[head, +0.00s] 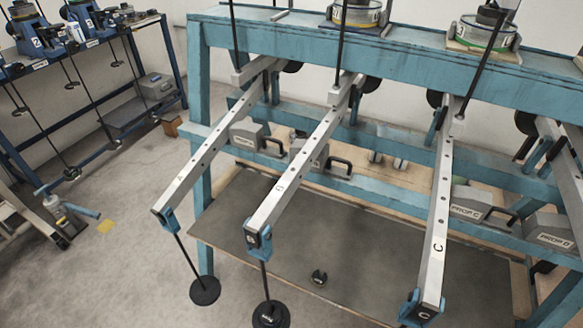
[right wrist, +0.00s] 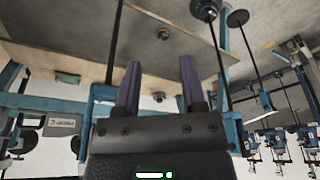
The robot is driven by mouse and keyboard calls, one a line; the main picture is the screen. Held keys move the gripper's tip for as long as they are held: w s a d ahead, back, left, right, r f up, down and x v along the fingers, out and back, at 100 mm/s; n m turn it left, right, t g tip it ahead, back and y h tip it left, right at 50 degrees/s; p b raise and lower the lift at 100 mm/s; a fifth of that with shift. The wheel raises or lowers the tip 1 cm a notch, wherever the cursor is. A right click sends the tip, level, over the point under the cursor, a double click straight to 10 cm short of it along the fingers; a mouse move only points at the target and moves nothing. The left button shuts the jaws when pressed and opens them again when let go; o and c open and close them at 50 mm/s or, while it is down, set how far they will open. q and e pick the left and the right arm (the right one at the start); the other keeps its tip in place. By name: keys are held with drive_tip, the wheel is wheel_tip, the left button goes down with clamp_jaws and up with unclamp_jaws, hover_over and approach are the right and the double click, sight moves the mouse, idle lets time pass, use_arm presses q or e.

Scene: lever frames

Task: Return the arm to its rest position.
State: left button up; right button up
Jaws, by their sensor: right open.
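My right gripper (right wrist: 160,63) shows in the right wrist view with two purple fingers spread apart. Nothing is between them. No arm or gripper of mine shows in the head view, and my left gripper is in neither view. The blue lever frame (head: 400,62) fills the right of the head view. Its grey lever beams slope toward me: one marked A (head: 190,183), a middle one (head: 290,185), and one marked C (head: 438,225). Black discs hang on rods below the A beam (head: 205,290) and the middle beam (head: 271,315).
Grey prop boxes (head: 468,203) sit on the frame's rail. A second blue rack (head: 90,100) stands at the left back. Grey floor (head: 120,270) is open at front left.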

drive_tip(key=s+d+f+g, duration=0.1)
drive_tip(key=s+f, duration=0.1)
drive_tip(key=f, duration=0.7)
drive_tip(key=s+f, duration=0.2)
drive_tip(key=f, duration=0.6)
drive_tip(key=s+d+f+g, duration=0.1)
drive_tip(key=s+d+f, duration=0.2)
drive_tip(key=s+f, duration=0.8)
drive_tip(key=shift+s+g+h, duration=0.3)
drive_tip(key=shift+s+h, duration=0.1)
drive_tip(key=shift+s, duration=0.65)
drive_tip(key=shift+d+f, duration=0.1)
drive_tip(key=shift+s, duration=0.1)
